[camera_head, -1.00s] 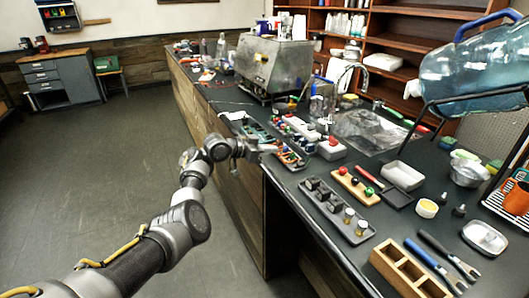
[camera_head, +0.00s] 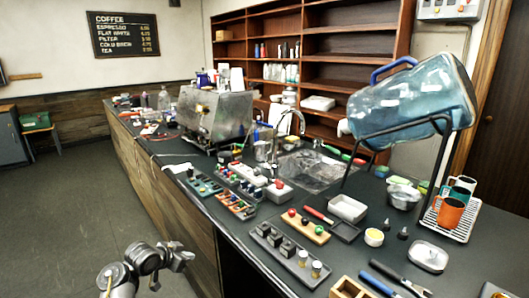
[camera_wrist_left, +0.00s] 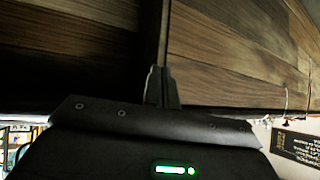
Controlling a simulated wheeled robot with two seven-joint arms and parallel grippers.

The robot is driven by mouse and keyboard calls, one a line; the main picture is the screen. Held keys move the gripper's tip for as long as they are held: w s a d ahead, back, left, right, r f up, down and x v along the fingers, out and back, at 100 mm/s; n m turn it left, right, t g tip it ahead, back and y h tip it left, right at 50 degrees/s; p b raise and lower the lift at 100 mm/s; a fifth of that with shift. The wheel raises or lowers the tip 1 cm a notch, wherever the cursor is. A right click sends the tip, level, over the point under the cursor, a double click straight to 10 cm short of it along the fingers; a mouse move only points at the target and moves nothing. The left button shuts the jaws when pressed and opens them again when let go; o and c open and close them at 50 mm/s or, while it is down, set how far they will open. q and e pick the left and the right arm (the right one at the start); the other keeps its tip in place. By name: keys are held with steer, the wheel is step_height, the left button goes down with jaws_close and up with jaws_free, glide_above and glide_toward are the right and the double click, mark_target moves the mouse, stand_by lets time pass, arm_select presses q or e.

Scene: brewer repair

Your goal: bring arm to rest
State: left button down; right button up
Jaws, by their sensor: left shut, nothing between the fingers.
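My left arm (camera_head: 120,280) comes in at the bottom left of the head view. Its gripper (camera_head: 184,256) is beside the wooden front of the counter, below the counter top and apart from everything on it. In the left wrist view the two fingers (camera_wrist_left: 161,88) are together and hold nothing. Dark wooden planks (camera_wrist_left: 235,55) of the counter front fill most of that view behind the fingers. My right gripper is not in view.
The counter top (camera_head: 232,240) carries a steel espresso machine (camera_head: 215,115), trays of small parts, a sink (camera_head: 310,170) and a blue water bottle (camera_head: 410,100) on a stand. A mug rack (camera_head: 450,225) stands at the right. The floor (camera_head: 60,200) left of the counter is clear.

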arm_select(q)
steer(key=s+a+f+n+g+y, duration=0.15)
steer(key=s+f, duration=0.35)
steer(key=s, duration=0.6)
steer(key=s+a+f+n+g+y, duration=0.1)
steer(key=s+f+y, duration=0.35)
steer(key=s, duration=0.75)
steer(key=s+d+r+n+g+h, duration=0.1)
steer(key=s+d, duration=0.2)
steer(key=s, duration=0.9)
steer(key=s+d+r+n+g+h, duration=0.15)
steer(key=s+d, duration=0.25)
steer(key=s, duration=0.8)
step_height(320, 180, down, 25)
steer(key=g, duration=0.2)
steer(key=s+a+f+m, duration=0.1)
steer(key=s+a+f, duration=0.2)
steer(key=s+f, duration=1.3)
steer(key=shift+s+f+g+y, duration=0.35)
steer(key=shift+s+f+g, duration=0.05)
steer(key=shift+s, duration=0.3)
